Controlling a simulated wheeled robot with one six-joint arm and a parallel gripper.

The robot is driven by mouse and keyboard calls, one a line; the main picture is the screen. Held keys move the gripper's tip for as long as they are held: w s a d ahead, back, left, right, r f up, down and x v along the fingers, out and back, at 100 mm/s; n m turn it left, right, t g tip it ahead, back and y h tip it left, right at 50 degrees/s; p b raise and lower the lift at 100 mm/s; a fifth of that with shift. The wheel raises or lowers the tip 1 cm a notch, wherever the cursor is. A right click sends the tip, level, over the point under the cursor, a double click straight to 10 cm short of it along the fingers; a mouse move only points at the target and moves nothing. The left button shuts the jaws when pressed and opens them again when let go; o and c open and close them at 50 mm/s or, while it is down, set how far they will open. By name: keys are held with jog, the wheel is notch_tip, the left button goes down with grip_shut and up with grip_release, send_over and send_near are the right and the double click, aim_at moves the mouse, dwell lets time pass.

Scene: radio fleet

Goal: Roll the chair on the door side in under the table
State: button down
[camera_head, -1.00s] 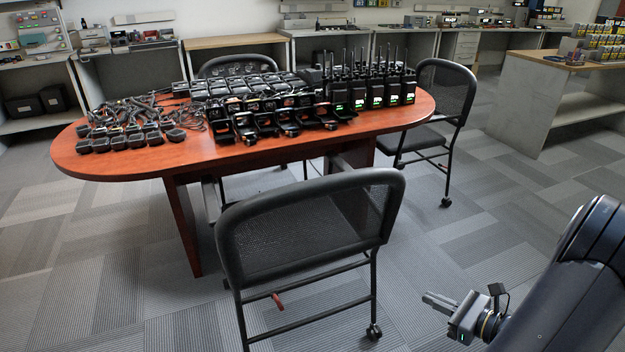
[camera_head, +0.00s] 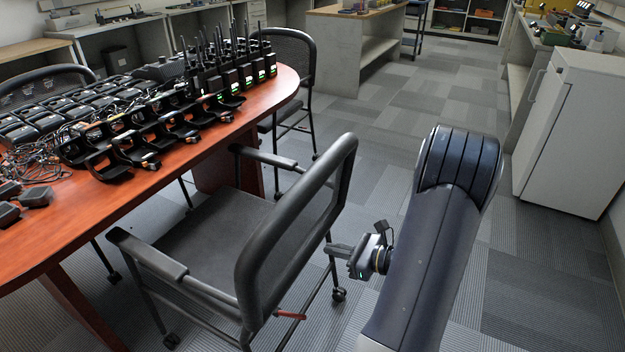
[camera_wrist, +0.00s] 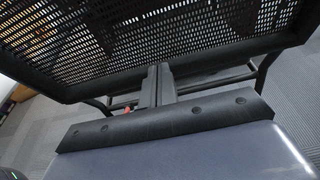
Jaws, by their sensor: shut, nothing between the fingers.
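A black mesh-backed chair on castors (camera_head: 300,235) stands nearest me in the head view, its seat (camera_head: 210,235) facing the oval reddish wooden table (camera_head: 205,150). Its armrests reach toward the table edge, and its back is clear of the table. A second black chair (camera_head: 290,75) stands at the table's far right end. A third chair (camera_head: 50,80) is behind the table at the left. My gripper (camera_head: 335,248) is shut and empty, just right of the near chair's back. In the wrist view the gripper's fingers (camera_wrist: 157,85) point at the lower part of the chair's mesh back (camera_wrist: 180,35); contact cannot be told.
The table carries several radios (camera_head: 235,80), chargers and cables. A white cabinet (camera_head: 575,130) stands at the right, and a wood-topped bench (camera_head: 355,40) at the back. Grey carpet between them is free. No door is clearly visible.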

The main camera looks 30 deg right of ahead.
aim_at(313, 240)
jog(key=shift+w+a, duration=0.15)
jog(key=shift+w, duration=0.05)
jog(key=shift+w+a+b, duration=0.1)
jog(key=shift+w+a, duration=0.45)
jog(key=shift+w, duration=0.45)
jog(key=shift+w+a+b, duration=0.1)
jog(key=shift+w+a, duration=0.5)
jog(key=shift+w, duration=0.35)
jog(key=shift+w+a+b, duration=0.1)
jog(key=shift+w+a, duration=0.45)
jog(key=shift+w, duration=0.45)
jog(key=shift+w+a, duration=0.1)
jog(key=w+a, duration=0.3)
jog(key=w, duration=0.2)
jog(key=shift+w+a+b, duration=0.2)
jog(key=shift+w+b, duration=0.2)
jog(key=shift+b, duration=0.05)
jog(key=w+a+b, duration=0.1)
jog(key=w+a, duration=0.2)
jog(key=w, duration=0.3)
jog(key=shift+a, duration=0.3)
jog(key=shift+w, duration=0.1)
jog(key=w+a+b, duration=0.1)
jog(key=w+a, duration=0.2)
jog(key=w, duration=0.3)
jog(key=shift+a, duration=0.3)
